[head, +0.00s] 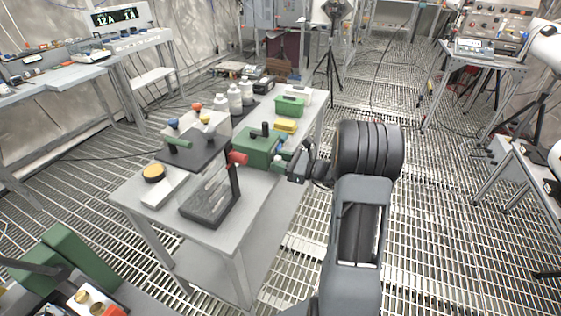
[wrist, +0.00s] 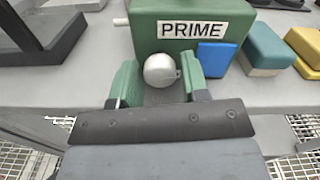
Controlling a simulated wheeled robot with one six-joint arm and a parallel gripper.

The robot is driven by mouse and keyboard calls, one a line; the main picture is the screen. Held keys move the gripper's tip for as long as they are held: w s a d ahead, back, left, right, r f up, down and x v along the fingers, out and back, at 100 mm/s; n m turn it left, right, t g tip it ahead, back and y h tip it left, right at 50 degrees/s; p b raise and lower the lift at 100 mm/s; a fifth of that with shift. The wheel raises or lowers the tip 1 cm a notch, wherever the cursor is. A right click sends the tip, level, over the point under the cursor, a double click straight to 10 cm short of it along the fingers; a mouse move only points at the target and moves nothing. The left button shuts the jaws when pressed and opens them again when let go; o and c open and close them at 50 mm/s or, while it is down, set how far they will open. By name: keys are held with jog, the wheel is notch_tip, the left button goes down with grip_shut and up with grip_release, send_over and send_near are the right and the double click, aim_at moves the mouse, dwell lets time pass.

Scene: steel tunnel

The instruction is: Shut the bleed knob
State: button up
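A round silver knob (wrist: 161,71) sits at the front of a green box (wrist: 185,22) with a white label (wrist: 192,30) reading PRIME. No label reading bleed can be made out. My gripper (wrist: 158,80) is open, with one green-padded finger on each side of the knob. A narrow gap seems to show between the knob and each finger. In the head view, the green box (head: 260,147) stands on a grey table (head: 235,240), and my gripper (head: 284,164) reaches its right side.
White bottles (head: 234,98) stand farther back. Grated floor (head: 450,220) right of the table is open.

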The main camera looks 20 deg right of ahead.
jog(key=shift+o, duration=1.3)
jog(key=shift+d, duration=0.1)
jog(key=v, duration=1.3)
jog(key=shift+s+d+p, duration=0.2)
jog(key=shift+s+p, duration=0.1)
jog(key=shift+s, duration=0.05)
jog(key=shift+s, duration=0.1)
